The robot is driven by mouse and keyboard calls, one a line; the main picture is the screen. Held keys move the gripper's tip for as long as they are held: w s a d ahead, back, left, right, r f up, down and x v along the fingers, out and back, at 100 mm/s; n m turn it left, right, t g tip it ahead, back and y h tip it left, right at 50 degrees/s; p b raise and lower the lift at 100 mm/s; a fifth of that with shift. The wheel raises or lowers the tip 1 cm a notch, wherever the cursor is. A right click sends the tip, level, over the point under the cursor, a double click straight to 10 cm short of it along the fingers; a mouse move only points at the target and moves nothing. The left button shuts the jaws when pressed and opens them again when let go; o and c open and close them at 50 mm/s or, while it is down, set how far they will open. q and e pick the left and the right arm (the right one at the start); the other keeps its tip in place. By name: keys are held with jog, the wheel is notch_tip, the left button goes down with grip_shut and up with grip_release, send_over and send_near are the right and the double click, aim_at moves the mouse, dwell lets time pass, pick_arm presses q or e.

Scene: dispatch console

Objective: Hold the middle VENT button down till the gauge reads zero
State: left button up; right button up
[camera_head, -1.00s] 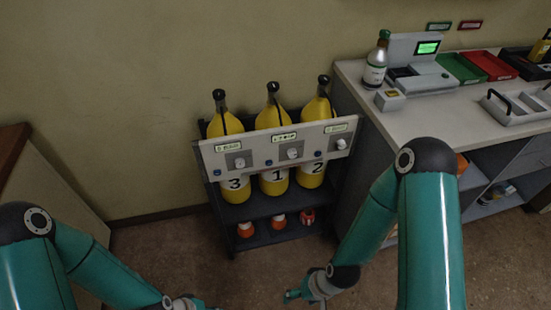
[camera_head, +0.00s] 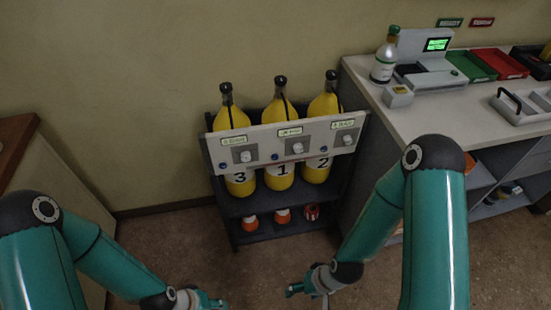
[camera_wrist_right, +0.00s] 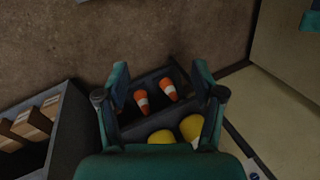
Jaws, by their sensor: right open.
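A light grey panel (camera_head: 265,147) runs across the front of a dark rack. It carries three white buttons, each with a small lit label above it. The middle button (camera_head: 298,148) sits under the middle label (camera_head: 290,132), whose text is too small to read. My right gripper (camera_head: 308,291) is open and empty, low in front of the rack and well apart from the panel. In the right wrist view my right gripper (camera_wrist_right: 161,84) has its fingers spread, with the rack beyond them. My left gripper (camera_head: 209,302) shows only partly at the bottom edge; its jaws are unclear.
Yellow bottles numbered 3, 1 and 2 (camera_head: 280,177) stand behind the panel. Orange-and-white cones (camera_head: 283,215) sit on the lower shelf (camera_head: 262,232). A counter (camera_head: 440,112) with a bottle (camera_head: 385,62) and trays stands close at right. The floor before the rack is clear.

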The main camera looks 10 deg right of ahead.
grip_shut()
dwell(1.4)
